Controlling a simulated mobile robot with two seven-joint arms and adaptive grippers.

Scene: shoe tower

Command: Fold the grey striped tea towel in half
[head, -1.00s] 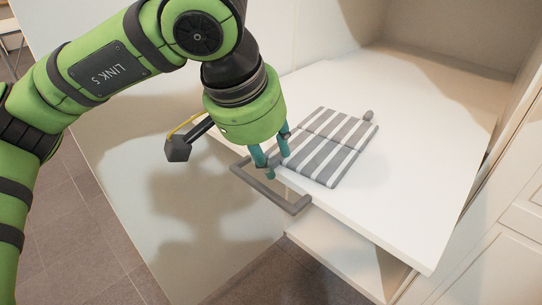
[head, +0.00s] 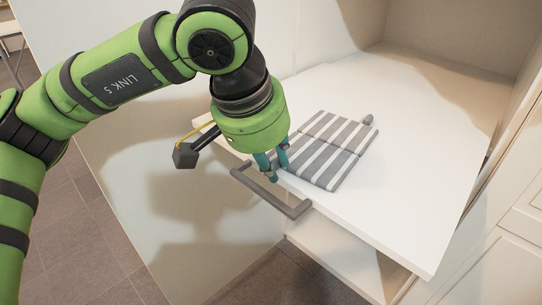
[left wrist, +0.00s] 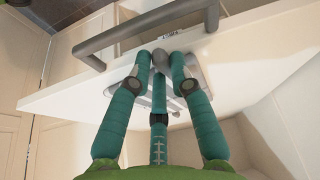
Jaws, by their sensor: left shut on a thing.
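The grey and white striped tea towel (head: 333,148) lies flat on the white surface, with a crease line across its middle. A small grey knob (head: 368,119) sticks out at its far end. My left gripper (head: 271,172) points down at the near end of the towel, by the edge of the surface. In the left wrist view its three teal fingers (left wrist: 160,63) are shut around a grey rounded knob at the towel's near end. The rest of the towel is mostly hidden behind the fingers there. My right gripper is not in view.
A grey bar handle (head: 272,193) sits at the front edge, just below my left gripper; it also shows in the left wrist view (left wrist: 150,28). The white surface (head: 430,150) is clear to the right of the towel. Cabinet walls stand behind and at right.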

